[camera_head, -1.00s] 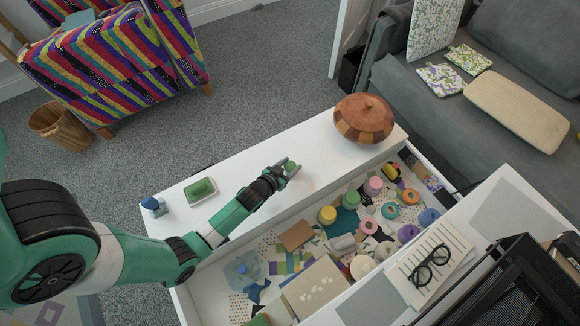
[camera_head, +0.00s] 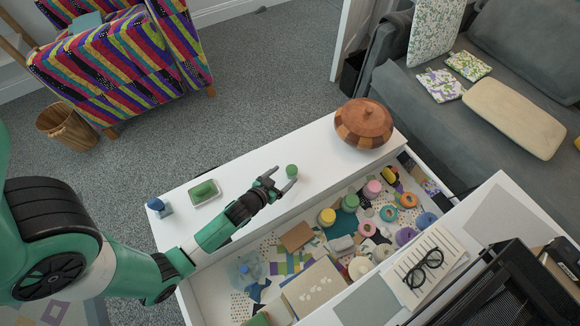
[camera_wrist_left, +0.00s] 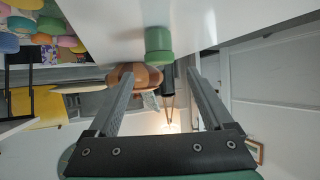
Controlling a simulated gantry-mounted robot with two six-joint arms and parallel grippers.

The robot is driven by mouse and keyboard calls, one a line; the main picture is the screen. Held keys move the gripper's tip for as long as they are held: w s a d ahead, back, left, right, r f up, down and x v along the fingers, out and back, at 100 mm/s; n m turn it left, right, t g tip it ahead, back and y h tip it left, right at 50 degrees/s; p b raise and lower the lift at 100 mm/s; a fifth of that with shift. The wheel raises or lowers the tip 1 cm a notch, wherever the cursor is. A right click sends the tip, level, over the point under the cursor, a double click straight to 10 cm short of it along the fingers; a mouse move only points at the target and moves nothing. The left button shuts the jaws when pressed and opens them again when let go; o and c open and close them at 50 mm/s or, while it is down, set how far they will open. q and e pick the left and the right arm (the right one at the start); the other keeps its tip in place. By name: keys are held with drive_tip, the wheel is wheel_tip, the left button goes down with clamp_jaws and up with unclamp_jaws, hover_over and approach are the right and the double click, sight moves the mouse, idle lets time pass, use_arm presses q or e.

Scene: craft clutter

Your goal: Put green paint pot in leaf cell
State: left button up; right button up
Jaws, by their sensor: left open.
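A small green paint pot (camera_head: 291,171) stands upright on the white top behind the open drawer. It also shows in the left wrist view (camera_wrist_left: 158,44), beyond and between the fingertips. My left gripper (camera_head: 282,180) is open and empty, just left of and in front of this pot, with a small gap. Its two fingers (camera_wrist_left: 158,75) frame the pot in the wrist view. A second green pot (camera_head: 350,203) stands in the drawer among other pots. I cannot make out a leaf mark on any cell. My right gripper is not in view.
The open drawer (camera_head: 226,316) holds pots, tape rolls, cards and boxes. On the white top are a wooden lidded bowl (camera_head: 364,127) at the right, a tray with a green block (camera_head: 204,189) and a blue item (camera_head: 158,207) at the left. The top between tray and bowl is mostly clear.

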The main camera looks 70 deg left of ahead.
use_arm(q)
drive_tip(key=p+v, duration=0.1)
drive_tip(key=v, duration=0.5)
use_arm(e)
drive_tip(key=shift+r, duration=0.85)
use_arm(q)
drive_tip(key=shift+w, duration=0.1)
